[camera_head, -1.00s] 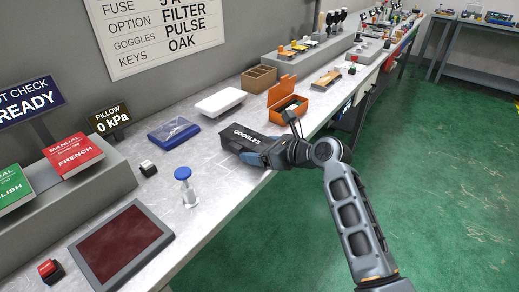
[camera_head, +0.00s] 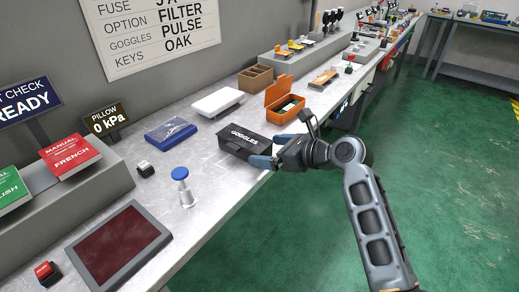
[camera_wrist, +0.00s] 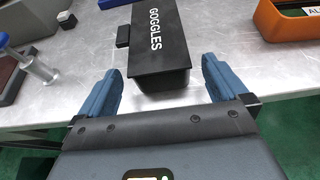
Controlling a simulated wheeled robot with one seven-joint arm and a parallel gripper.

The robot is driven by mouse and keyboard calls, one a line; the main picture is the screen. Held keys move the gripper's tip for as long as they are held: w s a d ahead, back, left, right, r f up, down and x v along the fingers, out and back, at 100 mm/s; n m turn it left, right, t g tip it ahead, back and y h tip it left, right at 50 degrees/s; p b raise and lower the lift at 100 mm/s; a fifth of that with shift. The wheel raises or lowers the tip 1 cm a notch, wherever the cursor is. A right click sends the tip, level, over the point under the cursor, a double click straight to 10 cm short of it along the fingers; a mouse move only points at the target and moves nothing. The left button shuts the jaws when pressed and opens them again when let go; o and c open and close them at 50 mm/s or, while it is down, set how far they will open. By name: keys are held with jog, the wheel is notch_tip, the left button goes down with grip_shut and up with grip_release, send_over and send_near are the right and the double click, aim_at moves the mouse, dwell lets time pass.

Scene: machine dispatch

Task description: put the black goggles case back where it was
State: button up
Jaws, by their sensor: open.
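The black goggles case (camera_head: 245,142), lettered GOGGLES, rests on the grey bench near its front edge. It also shows upright in the middle of the wrist view (camera_wrist: 158,62). My gripper (camera_head: 272,150) is open and empty at the bench's front edge, to the right of the case. In the wrist view its two blue fingers stand apart, one to each side of the case's near end, with clear gaps. Faint white lines (camera_head: 213,160) are marked on the bench to the left of the case.
An orange open box (camera_head: 284,108) stands right behind the case. A blue-topped plunger (camera_head: 183,183) and a dark red-screened tablet (camera_head: 119,243) are nearer. Bare bench lies between plunger and case.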

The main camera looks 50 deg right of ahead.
jog(key=v, duration=0.7)
jog(key=s+a+f+n+g+h, duration=0.1)
jog(key=s+a+f+n+h, duration=0.2)
jog(key=s+a+f+n, duration=0.9)
jog(key=s+a+r+n+t+y, duration=0.2)
jog(key=s+a+r+n, duration=0.9)
jog(key=n, duration=1.2)
jog(key=shift+s+r+n+y, duration=0.3)
jog(key=shift+s+r, duration=0.3)
jog(key=shift+s, duration=0.45)
jog(key=shift+a, duration=0.2)
